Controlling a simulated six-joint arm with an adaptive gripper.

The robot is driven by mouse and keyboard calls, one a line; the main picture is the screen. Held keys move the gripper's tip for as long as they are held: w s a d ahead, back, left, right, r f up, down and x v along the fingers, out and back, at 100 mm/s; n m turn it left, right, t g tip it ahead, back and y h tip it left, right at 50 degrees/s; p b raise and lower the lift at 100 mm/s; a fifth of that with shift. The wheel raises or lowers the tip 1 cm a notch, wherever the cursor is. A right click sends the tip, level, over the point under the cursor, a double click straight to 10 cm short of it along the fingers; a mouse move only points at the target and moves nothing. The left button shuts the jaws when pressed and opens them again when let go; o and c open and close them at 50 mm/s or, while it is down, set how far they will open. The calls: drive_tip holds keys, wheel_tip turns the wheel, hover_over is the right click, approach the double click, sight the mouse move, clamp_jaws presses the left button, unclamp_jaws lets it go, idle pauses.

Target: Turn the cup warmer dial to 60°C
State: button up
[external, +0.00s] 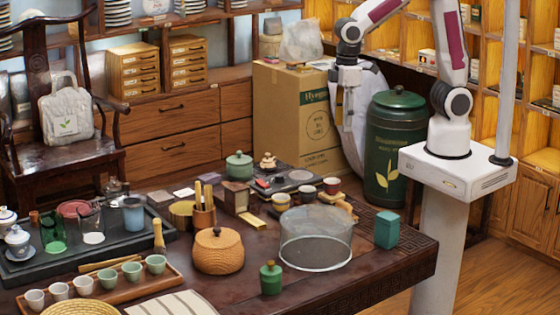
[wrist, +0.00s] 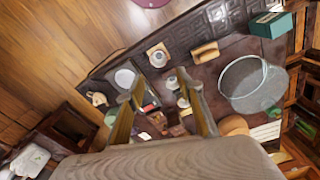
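A dark, flat device with a pale round plate, which looks like the cup warmer (external: 300,176), lies near the back edge of the table in the external view. In the wrist view its pale round plate (wrist: 124,77) appears just left of and beyond my left fingertip. I cannot make out the dial or any temperature marking. My gripper (external: 347,78) hangs above the far side of the table in the external view, apart from the device. In the wrist view my gripper (wrist: 153,93) has its two fingers spread, with nothing held between them.
Small cups (external: 332,185) stand right of the device, and a pebble-like figure (external: 268,161) sits behind it. A clear round cover (external: 316,239) and a teal box (external: 387,229) stand nearer the front right. A cardboard carton (external: 290,120) and green canister (external: 395,150) stand behind the table.

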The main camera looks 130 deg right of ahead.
drive_tip(key=w+d+f+g, duration=0.1)
drive_tip(key=w+d+f, duration=0.6)
drive_tip(key=d+f, duration=0.5)
drive_tip(key=r+n, duration=0.1)
hover_over(280, 175)
drive_tip(key=shift+w+r, duration=0.1)
drive_tip(key=shift+w, duration=0.05)
drive_tip(key=shift+f, duration=3.95)
clamp_jaws()
